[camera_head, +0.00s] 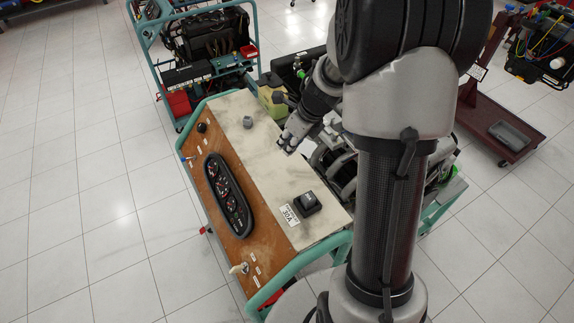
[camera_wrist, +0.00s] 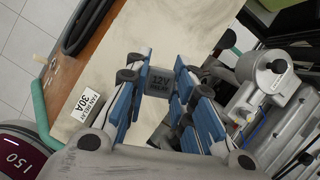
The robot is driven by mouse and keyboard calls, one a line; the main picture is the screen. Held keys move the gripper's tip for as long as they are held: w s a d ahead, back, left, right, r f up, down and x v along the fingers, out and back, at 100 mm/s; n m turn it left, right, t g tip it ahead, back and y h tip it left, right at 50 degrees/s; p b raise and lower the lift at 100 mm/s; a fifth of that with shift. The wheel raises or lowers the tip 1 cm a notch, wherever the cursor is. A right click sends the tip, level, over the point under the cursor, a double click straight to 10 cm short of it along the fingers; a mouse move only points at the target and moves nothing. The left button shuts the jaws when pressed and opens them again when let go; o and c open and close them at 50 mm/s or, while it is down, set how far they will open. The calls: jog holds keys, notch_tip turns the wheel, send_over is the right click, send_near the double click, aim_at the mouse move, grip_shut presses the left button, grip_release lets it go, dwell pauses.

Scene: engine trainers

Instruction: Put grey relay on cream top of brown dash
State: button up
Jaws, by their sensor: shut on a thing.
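The brown dash (camera_head: 203,178) has a gauge cluster and a cream top (camera_head: 262,160) beside it, on a teal-framed trainer. My gripper (camera_head: 288,142) is over the right edge of the cream top. In the wrist view its blue-padded fingers (camera_wrist: 160,88) are shut on the grey relay (camera_wrist: 160,78), whose face reads 12V. The relay is held near the fingertips, with cream surface behind it; the gap below it cannot be judged. In the head view the held relay is too small to make out.
A black block (camera_head: 307,203) sits on the cream top beside a white 30A label (camera_head: 290,215). A small grey piece (camera_head: 247,122) stands at the far end. Engine parts (camera_wrist: 275,75) lie right of the top. The cream surface between is clear.

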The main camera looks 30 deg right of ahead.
notch_tip(320, 180, down, 10)
jog(key=b, duration=0.3)
jog(key=shift+f+b, duration=0.1)
jog(key=shift+b, duration=0.2)
jog(key=shift+f, duration=0.15)
jog(key=o, duration=1)
jog(key=shift+c, duration=0.2)
